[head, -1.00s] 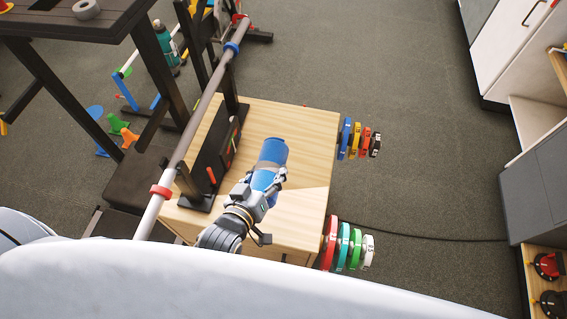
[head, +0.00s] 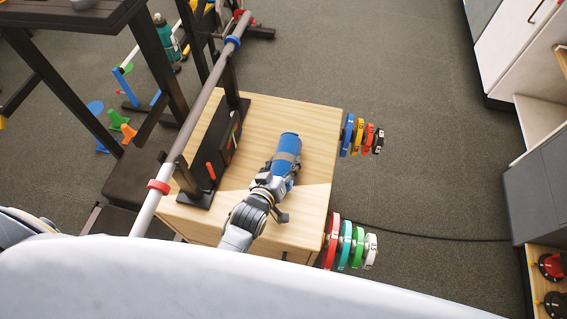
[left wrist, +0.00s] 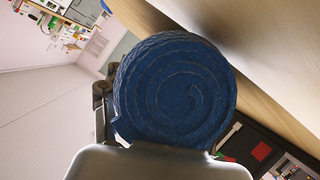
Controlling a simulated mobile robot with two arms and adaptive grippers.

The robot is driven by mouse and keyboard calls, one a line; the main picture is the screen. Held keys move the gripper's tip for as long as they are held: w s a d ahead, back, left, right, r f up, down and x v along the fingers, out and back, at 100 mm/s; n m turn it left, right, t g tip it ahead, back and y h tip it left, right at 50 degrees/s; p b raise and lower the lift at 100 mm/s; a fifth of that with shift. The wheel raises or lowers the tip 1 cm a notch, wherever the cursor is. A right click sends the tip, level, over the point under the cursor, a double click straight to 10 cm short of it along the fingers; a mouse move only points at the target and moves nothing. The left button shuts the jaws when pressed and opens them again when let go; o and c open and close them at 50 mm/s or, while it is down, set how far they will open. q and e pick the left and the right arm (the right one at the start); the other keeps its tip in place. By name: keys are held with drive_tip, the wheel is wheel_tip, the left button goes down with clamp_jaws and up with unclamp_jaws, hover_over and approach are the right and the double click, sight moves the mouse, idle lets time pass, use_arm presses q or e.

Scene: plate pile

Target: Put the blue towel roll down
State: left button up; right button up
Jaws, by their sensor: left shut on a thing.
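The blue towel roll (head: 288,147) has a grey band around its middle. My left gripper (head: 279,172) is shut on its near part, over the light wooden cabinet top (head: 318,150). In the left wrist view the spiral end of the towel roll (left wrist: 185,88) fills the middle, with the wooden surface (left wrist: 205,22) close beside it. I cannot tell whether the roll touches the wood. My right gripper is not in view.
A barbell rack with a long bar (head: 190,128) stands along the cabinet's left side. Weight plates hang at its right side, blue to black (head: 358,136) and red to white (head: 350,245). The cabinet top's right part is clear.

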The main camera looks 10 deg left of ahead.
use_arm(q)
drive_tip(key=o, duration=1.3)
drive_tip(key=shift+f, duration=0.15)
drive_tip(key=shift+s+r, duration=0.2)
drive_tip(key=p+v, duration=0.1)
drive_tip(key=v, duration=1)
drive_tip(key=shift+s+a+r, duration=0.1)
drive_tip(key=shift+s+r, duration=0.05)
drive_tip(key=shift+s, duration=0.15)
